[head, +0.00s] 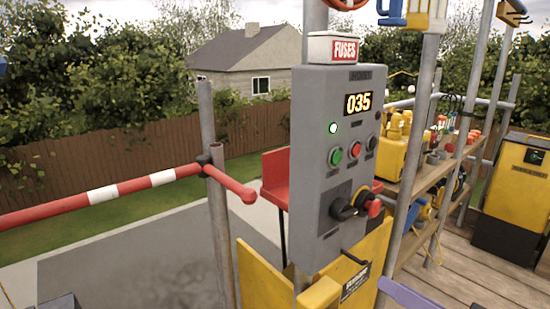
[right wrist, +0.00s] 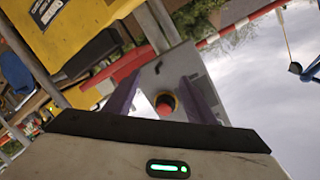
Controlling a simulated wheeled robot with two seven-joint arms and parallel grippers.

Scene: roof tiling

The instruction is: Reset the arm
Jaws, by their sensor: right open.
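A grey control box (head: 336,150) on a pole fills the middle of the head view. Its display (head: 358,103) reads 035, and a green lamp (head: 333,128) is lit. Below are a green button (head: 336,156), a red button (head: 356,149) and a black rotary knob (head: 345,208). A red knob (head: 374,207) sticks out at the lower right. My right gripper (right wrist: 163,90) is open with purple fingers apart; a red round knob (right wrist: 166,103) shows between them, contact unclear. In the head view only a purple piece (head: 408,294) of it shows, lower right. My left gripper is out of view.
A white fuse box (head: 334,48) tops the control box. A red-and-white rail (head: 110,192) crosses at left. Scaffold poles (head: 414,140) and shelves with yellow tools (head: 394,145) stand close at right. A yellow-and-black machine (head: 514,195) stands far right on the plank deck.

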